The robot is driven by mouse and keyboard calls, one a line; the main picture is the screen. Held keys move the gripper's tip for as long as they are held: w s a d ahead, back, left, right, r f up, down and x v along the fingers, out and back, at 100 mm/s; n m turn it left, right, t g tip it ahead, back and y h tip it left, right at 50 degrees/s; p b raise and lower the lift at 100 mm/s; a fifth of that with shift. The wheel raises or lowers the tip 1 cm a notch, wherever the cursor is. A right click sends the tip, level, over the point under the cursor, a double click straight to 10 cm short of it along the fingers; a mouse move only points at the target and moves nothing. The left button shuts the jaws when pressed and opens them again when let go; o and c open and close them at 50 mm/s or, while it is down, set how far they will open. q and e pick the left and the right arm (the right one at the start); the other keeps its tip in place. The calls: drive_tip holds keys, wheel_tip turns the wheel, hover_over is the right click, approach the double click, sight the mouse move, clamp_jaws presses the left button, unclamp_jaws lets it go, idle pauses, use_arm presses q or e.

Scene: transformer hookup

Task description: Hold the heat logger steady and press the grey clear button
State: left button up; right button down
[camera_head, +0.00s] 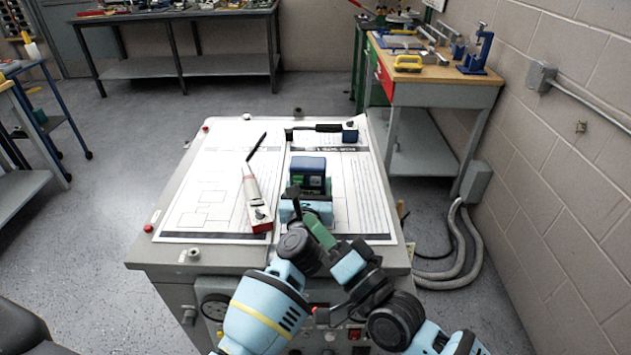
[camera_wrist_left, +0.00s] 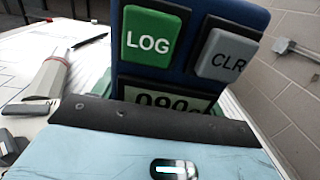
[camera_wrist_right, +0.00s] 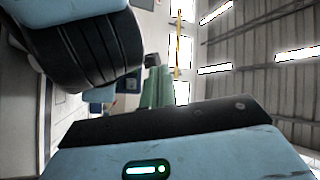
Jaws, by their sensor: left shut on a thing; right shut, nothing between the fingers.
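The heat logger (camera_head: 308,166) is a blue box standing upright on the papered top of a grey cabinet. In the left wrist view it fills the centre, with a green LOG button (camera_wrist_left: 150,37), a grey CLR button (camera_wrist_left: 228,55) and a partly hidden display (camera_wrist_left: 165,100). My left gripper (camera_head: 306,193) is shut on the logger's lower part. My right gripper (camera_head: 314,222) is shut and empty, its green fingers just in front of the logger in the head view; they also show in the right wrist view (camera_wrist_right: 157,87). I cannot tell whether they touch anything.
A white and red handheld tool (camera_head: 256,203) lies left of the logger. A black-handled tool with a blue end (camera_head: 325,128) lies behind it. Printed sheets (camera_head: 205,200) cover the top. A wooden-topped bench (camera_head: 440,75) stands at the back right by the block wall.

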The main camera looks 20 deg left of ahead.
sight(316, 181)
drive_tip(key=shift+w+f+h, duration=0.1)
drive_tip(key=shift+f+h, duration=0.2)
drive_tip(key=shift+f, duration=0.3)
drive_tip(key=shift+w, duration=0.15)
drive_tip(key=w+a, duration=0.2)
drive_tip(key=w, duration=0.6)
drive_tip(key=shift+w, duration=0.15)
idle(2.0)
drive_tip(key=shift+w+a, duration=0.1)
drive_tip(key=shift+w, duration=0.3)
